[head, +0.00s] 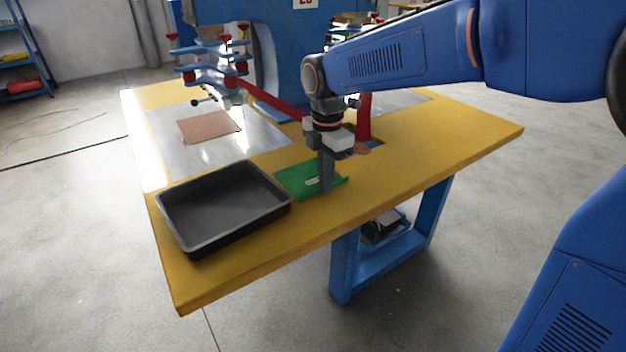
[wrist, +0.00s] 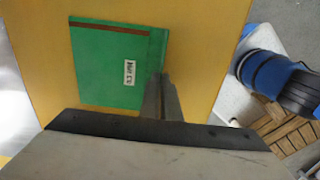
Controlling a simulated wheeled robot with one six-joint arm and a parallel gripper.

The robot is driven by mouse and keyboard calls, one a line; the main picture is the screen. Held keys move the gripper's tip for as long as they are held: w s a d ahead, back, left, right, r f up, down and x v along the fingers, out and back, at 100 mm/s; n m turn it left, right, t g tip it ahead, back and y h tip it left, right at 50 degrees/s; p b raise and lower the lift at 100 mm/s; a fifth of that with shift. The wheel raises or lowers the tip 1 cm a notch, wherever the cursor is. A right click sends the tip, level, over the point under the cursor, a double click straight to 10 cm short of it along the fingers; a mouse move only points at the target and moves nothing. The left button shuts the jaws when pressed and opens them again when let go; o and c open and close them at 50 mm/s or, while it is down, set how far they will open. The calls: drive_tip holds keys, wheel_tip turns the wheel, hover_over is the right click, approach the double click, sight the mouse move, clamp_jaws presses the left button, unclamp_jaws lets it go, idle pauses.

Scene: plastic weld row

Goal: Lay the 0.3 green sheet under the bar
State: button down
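The green sheet (head: 295,180) lies at the table's near edge, right of the black tray. In the wrist view the green sheet (wrist: 100,65) has a white label that seems to read 0.3, a brown strip along its far edge and a narrow strip along its right side. My gripper (head: 326,187) points down at the sheet's right side. In the wrist view my gripper's fingers (wrist: 161,85) are close together on that right strip and look shut on it. The contact is partly hidden. The red bar (head: 275,100) runs behind my gripper, partly hidden by my wrist.
The black tray (head: 172,208) stands on the yellow table (head: 230,272), left of the sheet. A brown sheet (head: 208,126) lies on a shiny metal plate (head: 262,138) farther back. Blue clamps with red knobs (head: 212,65) stand over the plate. The table's front right is clear.

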drive_tip(key=shift+r, duration=0.1)
wheel_tip(320, 180, up, 10)
idle(0.5)
